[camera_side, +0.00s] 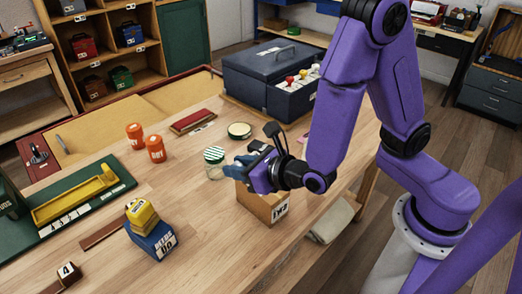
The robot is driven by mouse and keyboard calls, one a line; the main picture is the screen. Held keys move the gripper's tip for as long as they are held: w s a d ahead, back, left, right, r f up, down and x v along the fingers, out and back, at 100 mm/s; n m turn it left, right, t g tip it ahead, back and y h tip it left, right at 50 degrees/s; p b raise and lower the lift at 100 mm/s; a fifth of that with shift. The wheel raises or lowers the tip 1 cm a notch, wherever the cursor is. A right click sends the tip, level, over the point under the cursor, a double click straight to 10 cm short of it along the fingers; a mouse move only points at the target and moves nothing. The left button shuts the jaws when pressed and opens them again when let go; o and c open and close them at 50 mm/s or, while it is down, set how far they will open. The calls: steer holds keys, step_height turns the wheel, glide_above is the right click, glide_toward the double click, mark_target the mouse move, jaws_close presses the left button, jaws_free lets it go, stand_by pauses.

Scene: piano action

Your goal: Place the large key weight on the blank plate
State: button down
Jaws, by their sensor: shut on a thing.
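My gripper (238,168) is low over the middle of the wooden table, just right of a glass jar with a green-and-white lid (214,155). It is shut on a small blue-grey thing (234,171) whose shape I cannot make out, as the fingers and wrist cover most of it. I cannot tell whether that thing touches the jar. Two orange labelled cylinders (155,149) stand upright to the left. A yellow block (142,214) rests on a blue labelled block (154,241) at the front. I cannot tell which thing is the large key weight or the blank plate.
A labelled cardboard box (264,206) stands under my wrist. A round green-rimmed tin (239,130) and a dark red strip (193,121) lie behind the jar. A dark blue case (270,78) is at the back. A green tray (73,204) is at left. The table's front middle is clear.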

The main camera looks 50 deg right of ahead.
step_height(320, 180, up, 2)
steer(key=shift+r, duration=0.15)
steer(key=w+d+m+h, duration=0.3)
steer(key=d+m+h, duration=0.35)
steer(key=d, duration=1.75)
glide_above(264, 147)
steer(key=shift+n+g, duration=0.25)
steer(key=shift+g, duration=0.15)
step_height(264, 147, down, 14)
steer(key=shift+s+f, duration=0.1)
steer(key=shift+f, duration=1.8)
steer(key=shift+f, duration=0.1)
